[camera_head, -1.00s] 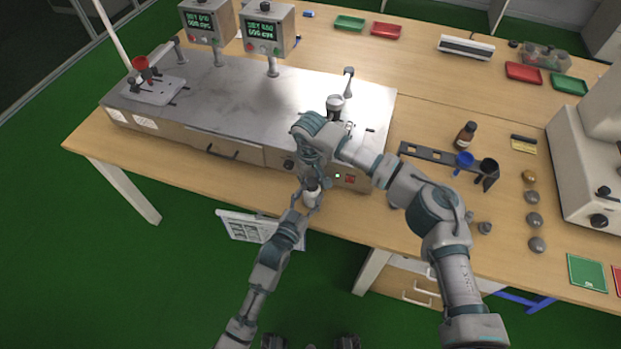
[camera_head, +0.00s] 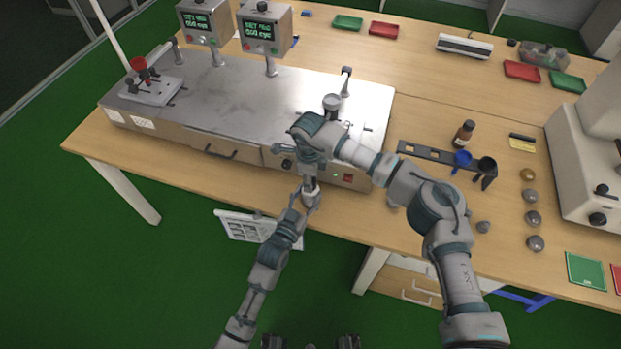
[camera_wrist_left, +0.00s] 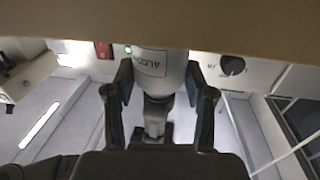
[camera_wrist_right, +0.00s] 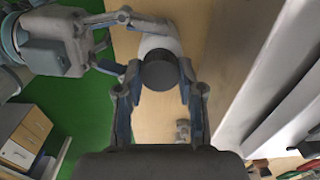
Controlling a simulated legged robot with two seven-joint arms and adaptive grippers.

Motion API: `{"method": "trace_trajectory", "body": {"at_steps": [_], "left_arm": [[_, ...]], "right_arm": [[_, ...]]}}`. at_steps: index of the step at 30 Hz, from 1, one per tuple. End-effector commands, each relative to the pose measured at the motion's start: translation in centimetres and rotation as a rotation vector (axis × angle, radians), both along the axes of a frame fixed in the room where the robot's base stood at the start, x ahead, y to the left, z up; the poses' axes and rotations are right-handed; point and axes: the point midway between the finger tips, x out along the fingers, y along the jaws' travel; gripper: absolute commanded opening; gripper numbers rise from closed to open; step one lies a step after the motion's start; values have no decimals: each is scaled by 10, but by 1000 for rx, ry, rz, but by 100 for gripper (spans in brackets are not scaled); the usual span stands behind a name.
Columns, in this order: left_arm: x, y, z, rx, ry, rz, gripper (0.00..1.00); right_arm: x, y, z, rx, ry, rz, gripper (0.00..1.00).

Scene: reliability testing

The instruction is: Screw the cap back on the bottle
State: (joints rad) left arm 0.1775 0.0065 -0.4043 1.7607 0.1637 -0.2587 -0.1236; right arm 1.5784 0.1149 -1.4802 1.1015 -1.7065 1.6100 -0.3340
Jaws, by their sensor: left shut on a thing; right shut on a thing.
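A white bottle (camera_head: 311,196) stands at the front edge of the table, small in the head view. Its printed label faces my left wrist camera (camera_wrist_left: 153,68). My left gripper (camera_head: 306,200) is shut around the bottle body from the front. A dark grey round cap (camera_wrist_right: 160,72) sits at the bottle's top, on or against its neck. My right gripper (camera_head: 310,179) points down from above, its fingers on both sides of the cap. The right wrist view shows these fingers (camera_wrist_right: 160,90) around it. How far the cap is threaded cannot be told.
A long metal machine (camera_head: 250,95) stands close behind the bottle. The table's front edge is close to both grippers.

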Motion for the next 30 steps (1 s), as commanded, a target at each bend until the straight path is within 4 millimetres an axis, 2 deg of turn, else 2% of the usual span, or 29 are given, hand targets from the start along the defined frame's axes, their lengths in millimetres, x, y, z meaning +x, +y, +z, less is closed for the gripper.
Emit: {"method": "trace_trajectory", "body": {"at_steps": [1,18,19,23,24,27,30], "left_arm": [[-3,-8,2,-3,-3,-13,0],[-3,-8,3,-4,-4,-13,0],[-3,-8,3,-4,-4,-13,0],[-3,-8,3,-4,-5,-13,0],[-3,-8,3,-4,-5,-13,0],[-3,-8,3,-4,-4,-13,0],[-3,-7,2,-4,-4,-12,0]], "right_arm": [[-4,9,0,17,1,-114,0],[-3,10,-1,20,-18,-1655,0],[-3,10,-1,21,-18,-1713,0],[-3,10,-1,20,-19,-1714,0],[-3,10,-1,20,-19,-1714,40],[-2,9,-1,20,-19,-1713,65],[-2,8,-1,20,-22,-1715,67]]}}
